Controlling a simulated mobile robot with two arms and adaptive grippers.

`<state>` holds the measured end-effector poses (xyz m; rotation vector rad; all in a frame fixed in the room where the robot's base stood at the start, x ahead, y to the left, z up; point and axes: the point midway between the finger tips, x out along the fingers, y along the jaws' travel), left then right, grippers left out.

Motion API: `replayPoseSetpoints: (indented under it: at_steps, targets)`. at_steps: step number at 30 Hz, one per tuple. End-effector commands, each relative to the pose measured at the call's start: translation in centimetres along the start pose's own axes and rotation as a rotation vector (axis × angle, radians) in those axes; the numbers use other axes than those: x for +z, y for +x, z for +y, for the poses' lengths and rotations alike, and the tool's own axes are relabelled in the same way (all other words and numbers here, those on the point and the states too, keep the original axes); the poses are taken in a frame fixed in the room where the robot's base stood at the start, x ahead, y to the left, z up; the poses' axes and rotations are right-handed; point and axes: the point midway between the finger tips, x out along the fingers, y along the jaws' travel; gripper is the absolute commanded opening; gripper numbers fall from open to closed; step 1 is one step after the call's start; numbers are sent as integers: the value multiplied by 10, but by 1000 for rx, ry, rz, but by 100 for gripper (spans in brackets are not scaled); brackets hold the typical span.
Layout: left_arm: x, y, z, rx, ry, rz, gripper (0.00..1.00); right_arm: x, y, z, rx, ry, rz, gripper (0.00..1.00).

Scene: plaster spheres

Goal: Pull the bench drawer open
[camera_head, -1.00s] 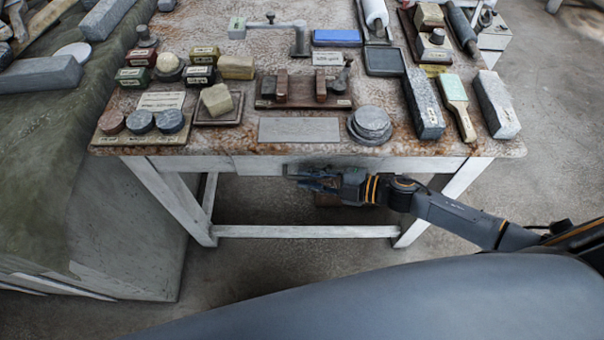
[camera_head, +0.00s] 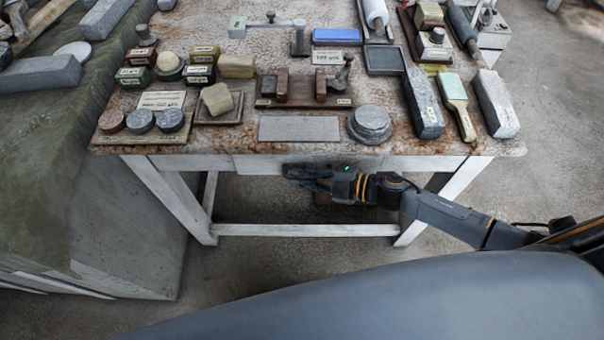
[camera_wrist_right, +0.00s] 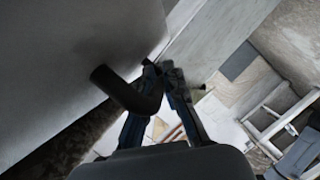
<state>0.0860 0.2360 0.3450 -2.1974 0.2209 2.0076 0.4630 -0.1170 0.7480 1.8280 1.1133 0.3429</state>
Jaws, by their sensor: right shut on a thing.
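The bench drawer (camera_head: 259,164) is a pale front panel under the near edge of the stained workbench top. It sits flush with the bench's front rail and looks closed. My right gripper (camera_head: 300,173) is at the drawer's front, below the table edge. In the right wrist view the fingers (camera_wrist_right: 163,82) are shut on a dark handle (camera_wrist_right: 122,88) that stands out from the pale panel (camera_wrist_right: 90,50). In the head view the gripper hides most of the handle. My left gripper is not in view.
The bench top (camera_head: 300,147) carries several blocks, a grey plate (camera_head: 299,129), a round grey disc stack (camera_head: 370,124) and a green-backed brush (camera_head: 457,103). A low white crossbar (camera_head: 305,230) joins the bench legs. A draped grey block (camera_head: 130,235) stands at left.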

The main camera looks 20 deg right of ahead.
Motion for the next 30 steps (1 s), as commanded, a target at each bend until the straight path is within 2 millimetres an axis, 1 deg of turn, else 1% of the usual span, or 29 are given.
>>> replayPoseSetpoints:
  at_steps: [5, 8, 15, 21, 27, 30]
  targets:
    - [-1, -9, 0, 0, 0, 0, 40, -18, -7, -12, -3, 6, 1, 0]
    - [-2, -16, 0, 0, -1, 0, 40, -37, -14, -25, -3, 8, 1, 0]
    - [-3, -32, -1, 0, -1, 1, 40, -91, -36, -65, -3, 10, 0, 0]
    - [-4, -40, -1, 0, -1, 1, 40, -133, -53, -96, -1, 8, -1, 0]
    - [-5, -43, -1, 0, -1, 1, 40, -161, -64, -118, -1, 5, -2, 0]
    - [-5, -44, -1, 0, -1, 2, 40, -170, -68, -125, -1, 3, -1, 0]
